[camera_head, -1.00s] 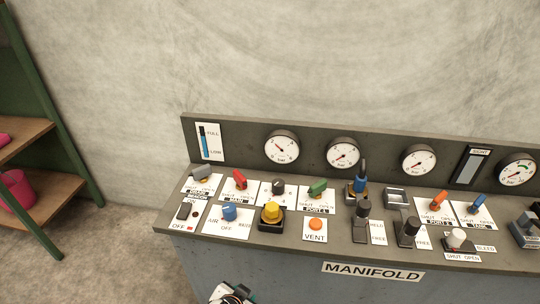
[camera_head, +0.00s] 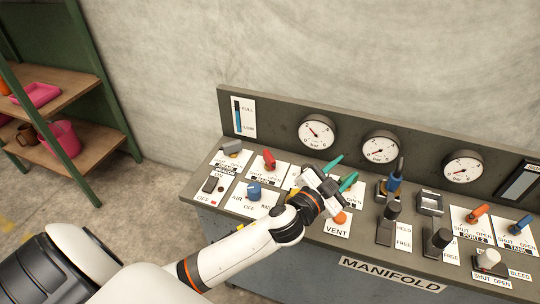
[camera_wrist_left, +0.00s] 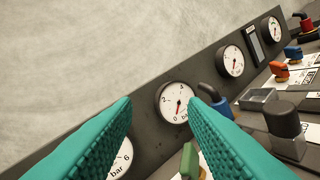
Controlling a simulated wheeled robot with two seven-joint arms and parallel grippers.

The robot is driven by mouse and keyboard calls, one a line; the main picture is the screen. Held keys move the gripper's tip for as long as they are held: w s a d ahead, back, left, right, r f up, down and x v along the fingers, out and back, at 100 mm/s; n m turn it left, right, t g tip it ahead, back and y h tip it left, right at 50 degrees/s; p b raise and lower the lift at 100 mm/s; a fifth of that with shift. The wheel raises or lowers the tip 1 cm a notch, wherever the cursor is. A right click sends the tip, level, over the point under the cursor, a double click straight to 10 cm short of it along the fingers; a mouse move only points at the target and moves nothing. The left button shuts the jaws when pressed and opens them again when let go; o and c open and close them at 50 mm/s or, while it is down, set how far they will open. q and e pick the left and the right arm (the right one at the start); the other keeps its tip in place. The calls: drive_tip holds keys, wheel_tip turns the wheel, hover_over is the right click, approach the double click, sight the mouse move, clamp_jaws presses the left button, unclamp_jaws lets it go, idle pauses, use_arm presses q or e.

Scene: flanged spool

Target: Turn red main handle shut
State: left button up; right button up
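The red main handle (camera_head: 269,160) stands on its white label plate near the left of the manifold panel. Its label is too small to read clearly. My left gripper (camera_head: 340,173) is to the right of the red handle, over the panel, with its teal fingers apart and nothing between them. The left wrist view shows both open fingers (camera_wrist_left: 161,102) with a gauge behind them. A green handle (camera_wrist_left: 190,160) shows below and between the fingers there. The red main handle is not identifiable in the left wrist view. My right gripper is not in view.
A grey handle (camera_head: 231,147) is left of the red one, and a blue knob (camera_head: 254,191) is in front. My left gripper hides the yellow button area. An orange vent button (camera_head: 340,217) is near the wrist. Gauges line the back plate. A shelf (camera_head: 84,148) stands at left.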

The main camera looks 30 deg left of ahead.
sight(269, 155)
use_arm(q)
drive_tip(key=w+d+m+g+h, duration=0.4)
drive_tip(key=d+m+g+h, duration=0.55)
drive_tip(key=m, duration=0.85)
drive_tip(key=w+a+f+g+y, duration=0.1)
drive_tip(key=a+g+y, duration=0.1)
drive_tip(key=a, duration=0.5)
drive_tip(key=w+a+f+g+y, duration=0.1)
drive_tip(key=a+f+g+y, duration=0.1)
drive_tip(key=a, duration=0.5)
drive_tip(key=w+a+f+g+y, duration=0.1)
drive_tip(key=a+g+y, duration=0.1)
drive_tip(key=a+y, duration=0.2)
drive_tip(key=shift+w+a+f+m+g+y, duration=0.15)
drive_tip(key=shift+a+m+g+y, duration=0.05)
drive_tip(key=shift+a, duration=0.55)
drive_tip(key=shift+w+a+f+m+g+y, duration=0.15)
drive_tip(key=shift+a+m, duration=0.05)
drive_tip(key=shift+a, duration=0.5)
drive_tip(key=s+a+r+n+g+y, duration=0.25)
drive_tip(key=a+y, duration=0.25)
drive_tip(key=a, duration=0.8)
drive_tip(key=shift+t, duration=0.25)
drive_tip(key=f, duration=0.3)
drive_tip(key=f+p, duration=0.1)
drive_tip(key=f, duration=0.3)
drive_tip(key=w+f+p, duration=0.1)
drive_tip(key=f, duration=0.3)
drive_tip(key=shift+d, duration=0.15)
